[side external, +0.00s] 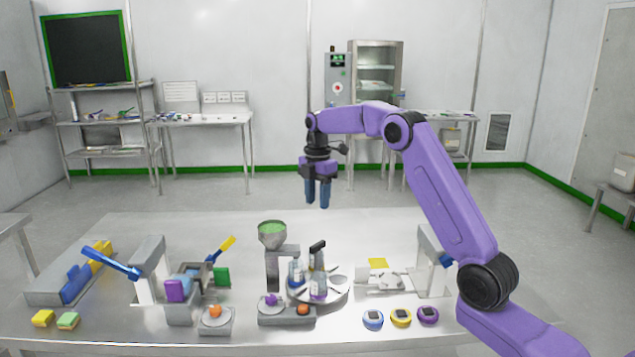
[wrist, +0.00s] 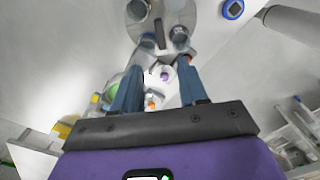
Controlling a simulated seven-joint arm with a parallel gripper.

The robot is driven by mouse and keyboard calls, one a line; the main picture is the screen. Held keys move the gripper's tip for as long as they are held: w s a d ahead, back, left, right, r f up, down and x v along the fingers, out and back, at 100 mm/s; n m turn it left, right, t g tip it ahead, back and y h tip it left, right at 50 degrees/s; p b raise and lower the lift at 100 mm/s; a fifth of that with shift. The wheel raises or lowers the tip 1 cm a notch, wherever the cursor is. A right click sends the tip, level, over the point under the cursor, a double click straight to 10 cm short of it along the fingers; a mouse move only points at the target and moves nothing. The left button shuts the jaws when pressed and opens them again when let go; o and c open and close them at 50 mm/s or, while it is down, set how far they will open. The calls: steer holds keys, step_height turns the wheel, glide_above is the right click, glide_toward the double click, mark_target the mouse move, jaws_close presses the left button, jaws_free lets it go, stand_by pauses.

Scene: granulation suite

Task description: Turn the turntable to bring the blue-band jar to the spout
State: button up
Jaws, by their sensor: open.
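The round grey turntable (side external: 335,297) stands near the middle of the table; part of its disc shows at the top of the wrist view (wrist: 205,22). A dark upright handle (side external: 317,250) rises from it. The blue-band jar (side external: 296,276) stands on its left side, close to the spout stand (side external: 272,268). A purple-band jar (side external: 318,289) stands at its front. Whether the blue-band jar is exactly under the spout I cannot tell. The hopper (side external: 272,232) holds green material. My gripper (side external: 317,204) is open and empty, well above the turntable, fingers pointing down.
A base with a purple knob (side external: 271,299) and an orange knob (side external: 303,309) sits in front. Left is a station with a blue lever (side external: 112,263). Right are a small scale-like device (side external: 385,281) and three round coloured gadgets (side external: 400,317). The table behind the turntable is clear.

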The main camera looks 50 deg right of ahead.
step_height(320, 180, up, 4)
steer(key=shift+r, duration=0.2)
steer(key=shift+a, duration=0.1)
stand_by(0.4)
steer(key=s+a+m, duration=0.2)
steer(key=s+a, duration=1.3)
steer(key=a, duration=0.5)
steer(key=s+f+m, duration=0.1)
steer(key=s+f, duration=0.2)
steer(key=s, duration=1.1)
steer(key=s+d+f+m, duration=0.1)
steer(key=s+f, duration=0.3)
steer(key=s, duration=0.9)
steer(key=shift+s+f+m, duration=0.3)
steer(key=shift+s+m, duration=0.1)
steer(key=shift+m, duration=0.3)
